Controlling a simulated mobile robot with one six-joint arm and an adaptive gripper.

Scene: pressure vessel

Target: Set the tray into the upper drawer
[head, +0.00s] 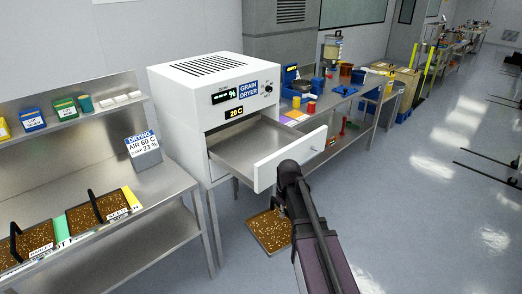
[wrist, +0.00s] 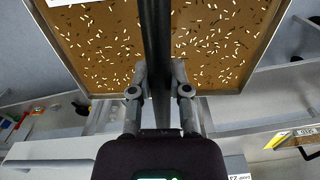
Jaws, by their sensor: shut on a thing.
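A shallow tray of brown grain with pale flecks (head: 268,232) hangs in front of the grain dryer, below the level of its open drawer. In the wrist view the tray (wrist: 215,45) fills the top. My gripper (wrist: 160,85) is shut on the tray's dark bar handle (wrist: 156,35). In the head view my arm hides the gripper and the tray's right side. The white-fronted drawer (head: 290,160) is pulled out of the white grain dryer (head: 205,90), and its visible metal floor (head: 245,145) is empty. I see no second drawer.
A steel bench (head: 160,185) at left bears two more grain trays (head: 100,212) (head: 30,240) with black handles and a drying sign (head: 142,145). A cluttered bench (head: 335,105) stands right of the dryer.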

